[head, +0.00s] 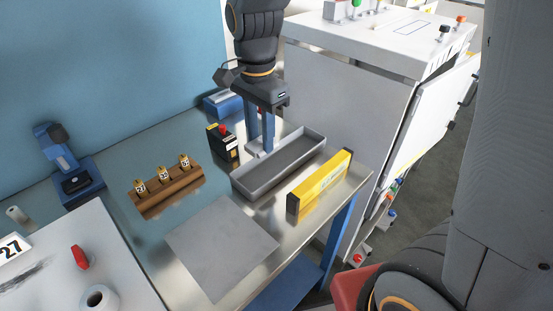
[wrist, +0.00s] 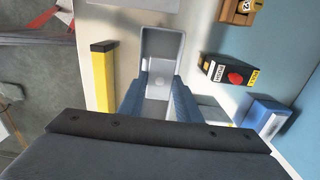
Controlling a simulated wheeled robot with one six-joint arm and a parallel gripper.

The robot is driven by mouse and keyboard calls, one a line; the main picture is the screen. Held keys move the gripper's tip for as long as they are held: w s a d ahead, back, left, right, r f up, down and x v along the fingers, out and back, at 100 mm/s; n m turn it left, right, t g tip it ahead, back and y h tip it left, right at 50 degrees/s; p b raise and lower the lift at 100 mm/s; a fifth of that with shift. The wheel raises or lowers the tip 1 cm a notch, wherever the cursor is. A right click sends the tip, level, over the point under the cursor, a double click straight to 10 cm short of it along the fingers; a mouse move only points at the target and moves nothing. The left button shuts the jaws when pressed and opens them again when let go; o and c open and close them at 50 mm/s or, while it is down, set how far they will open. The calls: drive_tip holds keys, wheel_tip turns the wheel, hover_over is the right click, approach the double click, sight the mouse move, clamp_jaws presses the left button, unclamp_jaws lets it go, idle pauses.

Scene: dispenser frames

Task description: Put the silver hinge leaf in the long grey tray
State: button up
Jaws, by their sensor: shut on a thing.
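The long grey tray (head: 244,186) lies on the metal bench, open at the top, its bare floor showing at the near end. My gripper (head: 261,147) points down over the tray's far end, its two blue fingers shut on the silver hinge leaf. In the wrist view the hinge leaf (wrist: 158,82) shows as a pale piece with a round mark between the fingers (wrist: 157,98). The tray (wrist: 181,48) is behind it in that view. The hinge leaf is mostly hidden in the head view, and I cannot tell whether it touches the tray.
A yellow bar with black ends (head: 322,181) stands right of the tray. A black box with a red button (head: 222,146) is to its left, near a wooden holder (head: 170,193) with several small items. A flat grey plate (head: 222,246) lies in front. A white cabinet (head: 350,90) stands behind.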

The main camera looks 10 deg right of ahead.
sight(263, 176)
drive_tip(key=shift+s+f+p, duration=0.1)
drive_tip(key=shift+f+p, duration=0.75)
drive_tip(key=shift+f, duration=3.95)
drive_tip(key=shift+f, duration=0.1)
drive_tip(key=o, duration=0.8)
drive_tip(key=shift+o, duration=0.2)
wheel_tip(263, 176, up, 12)
drive_tip(key=shift+r+b, duration=0.15)
drive_tip(key=shift+b, duration=1.05)
